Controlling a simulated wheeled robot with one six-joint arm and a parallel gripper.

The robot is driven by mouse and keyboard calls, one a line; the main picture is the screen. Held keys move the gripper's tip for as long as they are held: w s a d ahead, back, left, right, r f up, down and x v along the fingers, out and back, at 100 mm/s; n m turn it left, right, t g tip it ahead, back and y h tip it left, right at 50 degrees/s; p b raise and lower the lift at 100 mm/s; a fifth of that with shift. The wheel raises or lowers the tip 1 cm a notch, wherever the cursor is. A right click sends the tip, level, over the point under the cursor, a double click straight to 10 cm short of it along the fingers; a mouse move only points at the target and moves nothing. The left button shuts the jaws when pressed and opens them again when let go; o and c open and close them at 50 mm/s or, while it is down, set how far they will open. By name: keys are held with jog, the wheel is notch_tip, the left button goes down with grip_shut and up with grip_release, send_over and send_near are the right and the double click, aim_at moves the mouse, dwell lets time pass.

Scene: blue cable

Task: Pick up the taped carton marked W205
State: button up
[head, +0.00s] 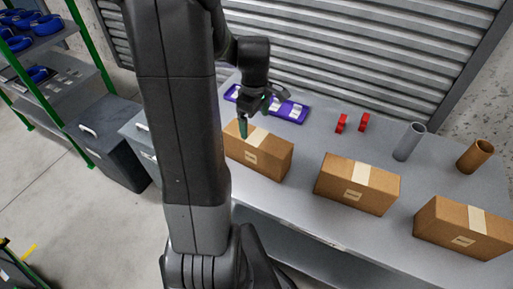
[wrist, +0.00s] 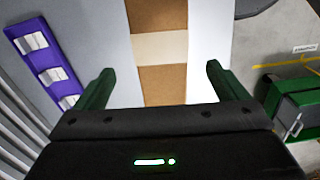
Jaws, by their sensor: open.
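Three brown taped cartons stand in a row on the grey table: a left carton (head: 262,158), a middle carton (head: 343,178) and a right carton (head: 445,218). Each has a pale tape band and a small front label too small to read, so I cannot tell which is W205. My gripper (head: 259,117) is open and empty over the left carton, partly hidden by its own links. In the wrist view my gripper (wrist: 159,72) has its green fingers spread to either side of a carton (wrist: 160,14) with its tape band between them. Contact cannot be told.
A purple tray (head: 289,110) lies behind the left carton, also in the wrist view (wrist: 36,62). Two red pieces (head: 341,123), a grey tube (head: 408,142) and a brown tube (head: 475,156) stand farther right. A shuttered wall (head: 360,55) closes the back.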

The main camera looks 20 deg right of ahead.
aim_at(257, 136)
notch_tip(257, 136, down, 4)
jog(key=shift+f, duration=0.2)
jog(key=shift+s+d+f, duration=0.1)
jog(key=shift+s+f, duration=0.1)
jog(key=shift+f, duration=1.1)
jog(key=shift+s+d+f, duration=0.1)
jog(key=shift+s+f, duration=0.1)
jog(key=shift+f, duration=1.1)
jog(key=c, duration=1.5)
